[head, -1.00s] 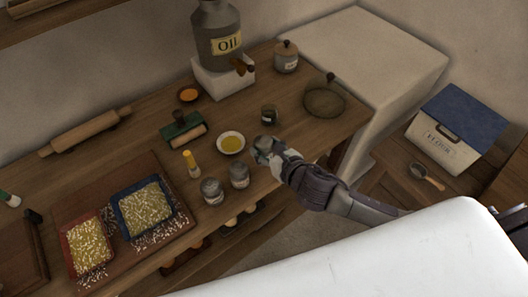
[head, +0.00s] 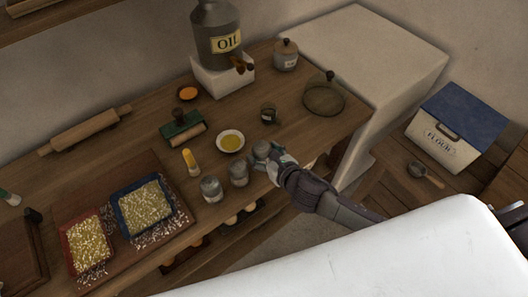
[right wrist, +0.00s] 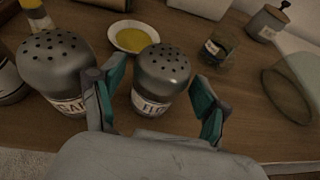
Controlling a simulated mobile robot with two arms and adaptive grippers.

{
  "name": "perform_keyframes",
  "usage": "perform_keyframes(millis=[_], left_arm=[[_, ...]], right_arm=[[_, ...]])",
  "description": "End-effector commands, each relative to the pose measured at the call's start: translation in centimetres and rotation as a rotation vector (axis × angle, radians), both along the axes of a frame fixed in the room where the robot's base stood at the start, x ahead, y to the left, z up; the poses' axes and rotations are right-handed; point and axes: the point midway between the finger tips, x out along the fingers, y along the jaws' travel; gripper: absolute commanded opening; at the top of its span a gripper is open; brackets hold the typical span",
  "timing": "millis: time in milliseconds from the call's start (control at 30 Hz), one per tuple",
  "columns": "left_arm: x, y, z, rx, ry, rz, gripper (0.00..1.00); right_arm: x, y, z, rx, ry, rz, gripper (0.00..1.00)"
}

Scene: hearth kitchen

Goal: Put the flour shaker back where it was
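The flour shaker (right wrist: 162,72), a grey metal jar with a holed domed lid and a label starting "FLO", stands upright on the wooden counter. In the head view the flour shaker (head: 261,150) is near the counter's front edge, partly hidden by my gripper. My right gripper (right wrist: 158,90) is open, its teal fingers on either side of the shaker, with a clear gap at the right finger. In the head view my right gripper (head: 271,158) reaches in from the lower right. A similar shaker (right wrist: 58,62) stands just left of it. My left gripper is not in view.
Another shaker (head: 211,189) stands further left along the edge. A bowl of yellow contents (head: 231,141) and a small dark jar (head: 268,114) are behind the flour shaker. A round glass lid (head: 324,99) lies to the right. A flour bin (head: 449,132) stands at far right.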

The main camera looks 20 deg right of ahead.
Motion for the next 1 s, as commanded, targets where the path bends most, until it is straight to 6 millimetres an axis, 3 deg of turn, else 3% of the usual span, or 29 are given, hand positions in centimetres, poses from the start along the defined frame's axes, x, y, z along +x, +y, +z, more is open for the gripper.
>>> perform_keyframes(millis=[433, 800, 1000], left_arm=[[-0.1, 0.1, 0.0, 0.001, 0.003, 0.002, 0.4], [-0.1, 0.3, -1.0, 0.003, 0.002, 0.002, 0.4], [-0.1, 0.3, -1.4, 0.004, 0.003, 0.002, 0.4]], right_arm=[[-0.6, -0.2, 0.4, -0.001, 0.0, 0.002, 0.83], [-7.3, -2.0, 3.1, -0.002, 0.003, 0.003, 0.83], [-9.9, -2.8, 4.3, -0.002, 0.0, 0.001, 0.83]])
